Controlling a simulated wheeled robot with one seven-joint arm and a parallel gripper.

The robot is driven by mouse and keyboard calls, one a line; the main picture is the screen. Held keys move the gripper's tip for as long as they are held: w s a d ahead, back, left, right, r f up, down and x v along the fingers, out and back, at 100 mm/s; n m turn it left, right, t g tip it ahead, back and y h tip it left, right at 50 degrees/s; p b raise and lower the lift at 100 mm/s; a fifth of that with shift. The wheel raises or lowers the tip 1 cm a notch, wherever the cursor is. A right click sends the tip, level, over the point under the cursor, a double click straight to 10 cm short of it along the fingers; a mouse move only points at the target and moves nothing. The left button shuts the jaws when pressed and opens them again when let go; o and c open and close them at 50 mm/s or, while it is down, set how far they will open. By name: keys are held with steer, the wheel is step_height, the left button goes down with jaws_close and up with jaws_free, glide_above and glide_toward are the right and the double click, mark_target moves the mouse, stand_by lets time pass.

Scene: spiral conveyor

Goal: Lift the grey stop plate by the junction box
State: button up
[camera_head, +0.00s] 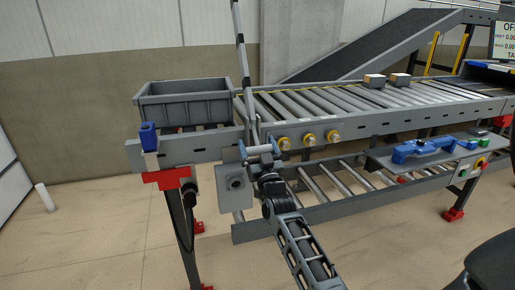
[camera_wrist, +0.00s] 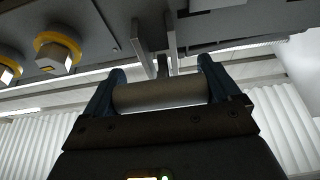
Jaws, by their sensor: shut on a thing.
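My gripper (camera_head: 261,152) is at the near side of the conveyor frame, just right of the grey junction box (camera_head: 235,181). In the wrist view its blue fingers (camera_wrist: 162,88) are shut on the ends of a pale grey round handle bar (camera_wrist: 160,96). Narrow grey metal bars (camera_wrist: 170,45) rise behind the handle towards the frame. In the head view a narrow grey upright piece (camera_head: 251,105), which seems to be the stop plate, stands above the gripper at the roller bed's left end. Its lower part is hidden by the gripper, and I cannot tell its full shape.
A black-and-white striped pole (camera_head: 243,60) rises beside the plate. Yellow-ringed knobs (camera_head: 308,139) line the frame to the right. A grey bin (camera_head: 185,101) sits at the left end, and two small boxes (camera_head: 375,81) lie on the rollers. A blue tool (camera_head: 422,149) lies on a side shelf.

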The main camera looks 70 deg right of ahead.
steer(key=shift+w+d+f+t+h+b, duration=0.25)
steer(key=shift+d+f+t+h+b, duration=0.25)
steer(key=shift+b, duration=2.05)
steer(key=shift+w+d+f+t+h+b, duration=0.25)
steer(key=shift+h+b, duration=0.45)
steer(key=shift+b, duration=1.8)
steer(key=shift+w+d+f+t+b, duration=0.15)
steer(key=shift+w+d+t+b, duration=0.15)
steer(key=shift+b, duration=0.45)
steer(key=o, duration=1.2)
steer(key=shift+v, duration=3.9)
steer(key=shift+a, duration=0.1)
